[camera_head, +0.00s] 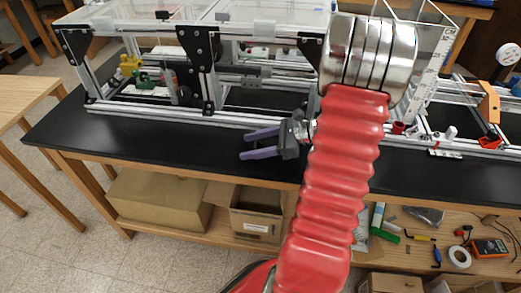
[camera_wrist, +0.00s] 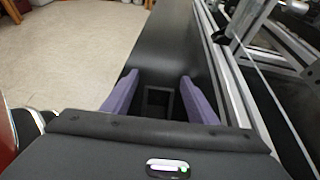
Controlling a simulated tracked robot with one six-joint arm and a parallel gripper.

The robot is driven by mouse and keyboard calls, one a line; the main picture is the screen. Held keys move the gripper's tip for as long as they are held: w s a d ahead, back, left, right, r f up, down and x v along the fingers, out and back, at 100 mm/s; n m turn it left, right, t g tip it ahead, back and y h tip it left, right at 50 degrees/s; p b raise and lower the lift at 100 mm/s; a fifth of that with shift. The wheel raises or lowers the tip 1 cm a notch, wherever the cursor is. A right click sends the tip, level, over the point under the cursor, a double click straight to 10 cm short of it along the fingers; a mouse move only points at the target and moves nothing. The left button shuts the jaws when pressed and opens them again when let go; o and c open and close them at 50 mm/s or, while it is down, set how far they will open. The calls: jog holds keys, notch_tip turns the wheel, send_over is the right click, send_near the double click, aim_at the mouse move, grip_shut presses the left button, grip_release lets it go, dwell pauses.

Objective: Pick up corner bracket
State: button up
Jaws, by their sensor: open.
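My gripper (camera_head: 245,144) points left over the black bench top, in front of the extrusion frame. Its two purple fingers are apart, with nothing seen gripped between them. In the wrist view my gripper (camera_wrist: 158,78) shows the fingers spread above the dark bench. A dark, squarish shape (camera_wrist: 157,102) lies between the fingers there; I cannot tell whether it is a loose corner bracket. In the head view no loose bracket can be made out on the bench. Black corner plates (camera_head: 197,48) are fixed to the frame's uprights.
The aluminium extrusion frame (camera_head: 170,117) runs along the back of the black bench top (camera_head: 130,145). In the wrist view its rail (camera_wrist: 228,75) passes close on the right. The bench left of my gripper is clear. Cardboard boxes (camera_head: 160,200) sit on the lower shelf.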

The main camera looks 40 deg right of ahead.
jog(key=shift+x, duration=1.35)
jog(key=shift+c, duration=0.4)
jog(key=c, duration=1)
